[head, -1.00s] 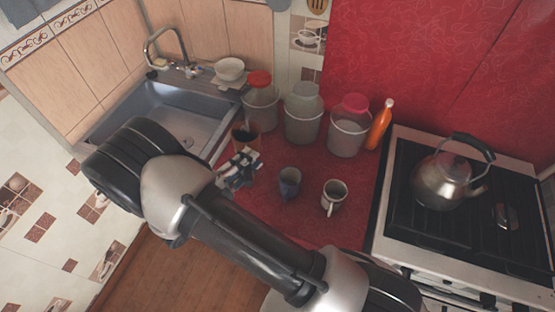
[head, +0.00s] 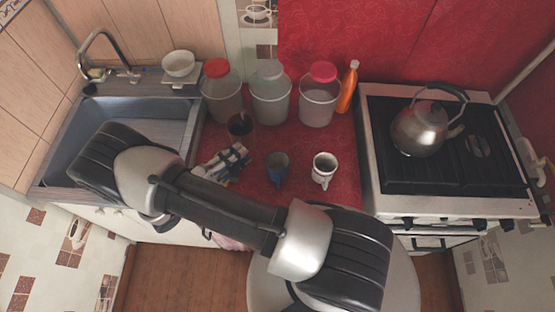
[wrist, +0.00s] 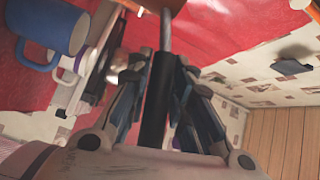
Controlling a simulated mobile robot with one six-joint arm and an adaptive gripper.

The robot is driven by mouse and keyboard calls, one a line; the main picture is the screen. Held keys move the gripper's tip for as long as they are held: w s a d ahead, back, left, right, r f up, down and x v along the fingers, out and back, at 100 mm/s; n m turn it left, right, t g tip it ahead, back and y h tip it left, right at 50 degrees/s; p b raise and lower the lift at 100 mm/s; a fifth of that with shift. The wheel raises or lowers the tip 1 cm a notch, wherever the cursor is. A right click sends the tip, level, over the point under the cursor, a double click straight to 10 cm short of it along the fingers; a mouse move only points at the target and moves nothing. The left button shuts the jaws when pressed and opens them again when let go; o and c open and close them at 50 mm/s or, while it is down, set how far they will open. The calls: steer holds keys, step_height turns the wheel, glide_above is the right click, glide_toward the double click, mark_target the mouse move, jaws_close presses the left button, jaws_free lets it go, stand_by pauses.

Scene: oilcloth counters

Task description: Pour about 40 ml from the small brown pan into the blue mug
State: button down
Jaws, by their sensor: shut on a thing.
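The small brown pan (head: 240,128), with dark contents, is beside the containers at the back of the red counter in the head view. My gripper (head: 234,155) is shut on its dark handle (wrist: 155,105), which runs between the fingers (wrist: 160,75) in the wrist view. Only a brown edge of the pan (wrist: 160,4) shows there. The pan looks about level; I cannot tell whether it touches the counter. The blue mug (head: 278,168) stands upright to the right of and nearer than the pan, apart from it. It also shows upper left in the wrist view (wrist: 55,25).
A white mug (head: 323,170) stands right of the blue mug. Lidded containers (head: 271,103) and an orange bottle (head: 348,88) line the back. The stove with a kettle (head: 420,128) is at right, the sink (head: 120,115) at left. Clear counter lies in front of the mugs.

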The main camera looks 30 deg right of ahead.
steer(key=s+d+f+m+y+p, duration=0.1)
steer(key=s+d+f+m+y, duration=0.2)
steer(key=s+f+m, duration=0.3)
steer(key=shift+d+f+m+t+p, duration=0.2)
steer(key=shift+f+m+t+p, duration=0.1)
steer(key=shift+f+m, duration=1.15)
steer(key=shift+f+m+y+p, duration=0.1)
steer(key=shift+m+y+p, duration=0.2)
steer(key=shift+m+p, duration=0.25)
steer(key=shift+s+f+m+t, duration=0.15)
steer(key=shift+s+m+t, duration=0.15)
steer(key=shift+s+m, duration=0.15)
stand_by(0.8)
steer(key=shift+w+f+m, duration=0.25)
steer(key=shift+w+f, duration=0.05)
steer(key=shift+f, duration=0.05)
